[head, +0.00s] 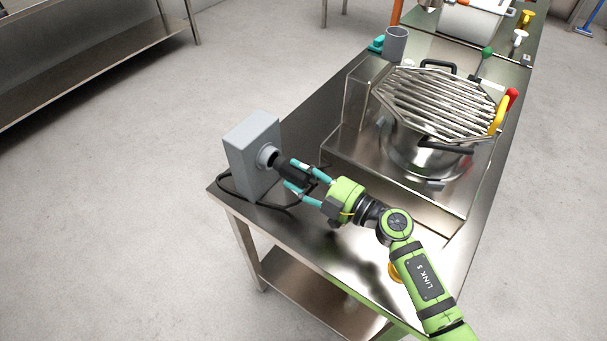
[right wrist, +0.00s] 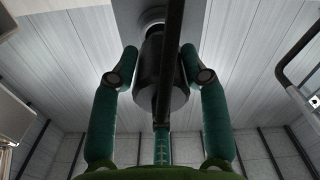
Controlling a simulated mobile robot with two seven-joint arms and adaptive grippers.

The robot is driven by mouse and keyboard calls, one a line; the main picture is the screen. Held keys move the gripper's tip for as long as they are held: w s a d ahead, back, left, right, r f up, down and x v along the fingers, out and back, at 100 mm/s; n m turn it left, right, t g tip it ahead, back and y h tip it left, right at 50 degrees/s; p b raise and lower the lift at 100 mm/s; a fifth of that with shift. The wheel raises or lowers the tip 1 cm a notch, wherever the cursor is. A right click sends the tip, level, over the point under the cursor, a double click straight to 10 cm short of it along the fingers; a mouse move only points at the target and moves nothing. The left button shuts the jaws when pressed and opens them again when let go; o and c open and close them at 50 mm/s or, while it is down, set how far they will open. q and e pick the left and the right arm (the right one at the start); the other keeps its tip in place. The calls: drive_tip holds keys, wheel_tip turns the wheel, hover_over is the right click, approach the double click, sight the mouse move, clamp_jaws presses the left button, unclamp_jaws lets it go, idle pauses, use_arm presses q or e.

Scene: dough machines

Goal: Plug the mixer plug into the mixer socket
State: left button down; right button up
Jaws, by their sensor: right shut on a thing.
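The mixer plug (head: 292,172) is a black cylinder with a cable. My right gripper (head: 287,174) is shut on it, with one teal finger on each side. The mixer socket (head: 267,157) is a round grey collar on the side of a grey box (head: 250,148) at the table's left corner. The plug's front end meets the collar in the head view; I cannot tell how deep it sits. In the right wrist view the plug (right wrist: 152,75) points at the grey collar (right wrist: 153,14), and the dark cable crosses in front of it. My left gripper is not in view.
The steel table (head: 303,235) has bare room in front of the box. A black cable (head: 238,198) lies round the box's foot. A large steel mixer with a barred guard (head: 432,100) stands to the right. A grey cup (head: 396,43) stands behind it.

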drive_tip(key=shift+p+x, duration=0.3)
drive_tip(key=shift+x, duration=1.15)
drive_tip(key=o, duration=1.4)
drive_tip(key=shift+c, duration=0.2)
drive_tip(key=shift+o, duration=0.5)
drive_tip(key=shift+o, duration=0.7)
drive_tip(key=shift+p+v, duration=0.8)
drive_tip(key=shift+v, duration=1.45)
